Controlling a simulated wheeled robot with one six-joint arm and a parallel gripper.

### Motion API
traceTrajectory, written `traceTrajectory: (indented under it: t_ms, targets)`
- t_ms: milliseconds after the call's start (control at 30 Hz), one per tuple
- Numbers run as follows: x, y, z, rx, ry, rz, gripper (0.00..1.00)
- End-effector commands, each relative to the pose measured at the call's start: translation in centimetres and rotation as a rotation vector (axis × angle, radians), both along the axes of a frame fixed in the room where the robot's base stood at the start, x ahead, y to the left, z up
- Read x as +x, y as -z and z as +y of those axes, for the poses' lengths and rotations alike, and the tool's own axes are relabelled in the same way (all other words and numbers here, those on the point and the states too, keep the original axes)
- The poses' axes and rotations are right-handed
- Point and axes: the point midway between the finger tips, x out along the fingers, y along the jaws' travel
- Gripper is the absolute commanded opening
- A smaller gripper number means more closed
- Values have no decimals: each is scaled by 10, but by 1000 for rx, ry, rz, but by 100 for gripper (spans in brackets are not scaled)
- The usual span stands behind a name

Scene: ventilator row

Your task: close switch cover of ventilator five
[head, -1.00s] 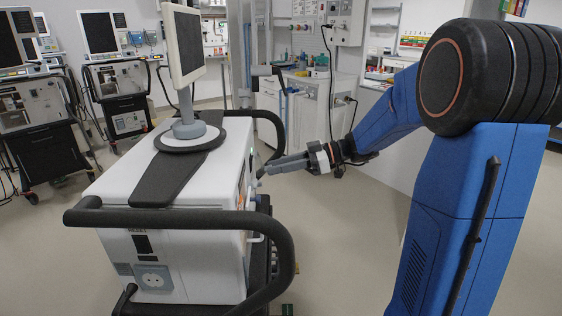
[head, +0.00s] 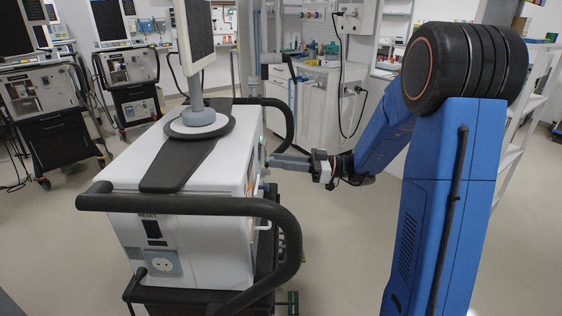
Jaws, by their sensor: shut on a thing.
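The nearest ventilator (head: 190,185) is a white box on a dark cart, with a monitor (head: 194,32) on top. I cannot read a number on it. My gripper (head: 268,161) reaches from the right to the ventilator's right-hand face. Its jaws are shut on a small part there, which is too small and too edge-on to make out. I cannot tell whether it is the switch cover. The near side carries a RESET label, a black switch (head: 153,229) and a grey socket (head: 162,264).
A thick black handle rail (head: 200,205) curves round the ventilator's near side and right corner. Another black rail (head: 284,112) stands at its far right corner. More ventilators (head: 45,115) stand at the left. A cabinet (head: 310,95) stands behind. Open floor lies right of the ventilator.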

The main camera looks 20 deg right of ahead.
Motion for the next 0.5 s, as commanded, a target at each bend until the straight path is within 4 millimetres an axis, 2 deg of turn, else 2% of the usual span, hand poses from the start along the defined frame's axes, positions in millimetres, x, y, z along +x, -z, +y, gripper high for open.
traceTrajectory:
  t_ms: [167,200,233,267,500]
  targets:
    - [0,0,0,-1,-1,1,0]
    - [0,0,0,-1,-1,1,31]
    - [0,0,0,-1,-1,1,38]
    - [0,0,0,-1,-1,1,41]
    - [0,0,0,-1,-1,1,41]
